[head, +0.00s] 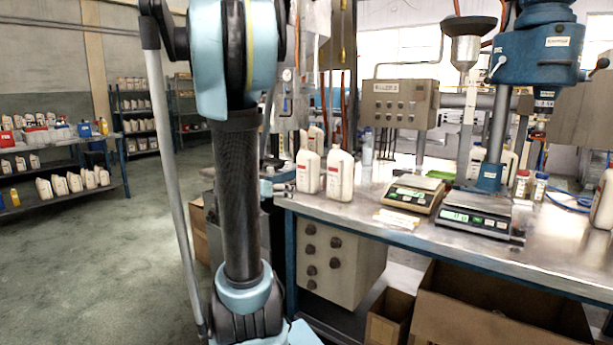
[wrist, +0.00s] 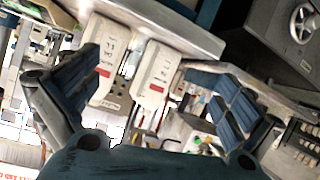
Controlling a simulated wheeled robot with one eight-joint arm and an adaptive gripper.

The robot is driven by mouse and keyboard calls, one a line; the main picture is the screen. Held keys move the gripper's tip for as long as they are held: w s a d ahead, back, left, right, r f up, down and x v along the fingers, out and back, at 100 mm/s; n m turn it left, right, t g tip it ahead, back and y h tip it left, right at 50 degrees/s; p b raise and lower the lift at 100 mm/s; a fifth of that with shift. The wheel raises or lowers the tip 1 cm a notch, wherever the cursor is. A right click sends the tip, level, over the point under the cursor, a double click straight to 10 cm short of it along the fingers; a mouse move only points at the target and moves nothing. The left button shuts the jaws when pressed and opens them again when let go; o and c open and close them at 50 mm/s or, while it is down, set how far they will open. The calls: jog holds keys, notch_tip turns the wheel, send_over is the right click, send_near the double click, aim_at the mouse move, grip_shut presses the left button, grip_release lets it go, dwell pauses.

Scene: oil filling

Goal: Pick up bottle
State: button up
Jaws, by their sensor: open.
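Two white bottles with red labels stand side by side at the left end of the metal workbench in the head view: a left bottle (head: 308,171) and a right bottle (head: 340,176). Both show inverted in the wrist view, one at left (wrist: 108,62) and one at right (wrist: 155,72). My gripper (wrist: 145,75) is open, its dark padded fingers spread on either side of the bottles. Nothing is held. In the head view my gripper (head: 283,188) is partly hidden by my arm, just left of the bottles near the bench's left edge.
The workbench (head: 400,222) holds two digital scales (head: 412,194) (head: 475,216) right of the bottles. A blue press (head: 540,50) rises behind them. Another white bottle (head: 316,138) stands behind. Cardboard boxes (head: 490,310) sit below. Floor at left is clear.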

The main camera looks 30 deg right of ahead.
jog(key=w+d+r+m+t+h, duration=0.2)
jog(key=w+d+r+h, duration=0.15)
jog(key=w+d, duration=0.45)
send_near(305, 168)
jog(key=shift+t+h, duration=0.25)
jog(key=shift+t, duration=0.15)
jog(key=x, duration=0.5)
jog(key=f+x, duration=0.1)
jog(key=x, duration=0.1)
jog(key=shift+w+d, duration=0.2)
jog(key=shift+w, duration=0.05)
jog(key=shift+x, duration=2.6)
jog(key=shift+s+d+r, duration=0.1)
jog(key=shift+s+r, duration=0.05)
jog(key=c, duration=0.9)
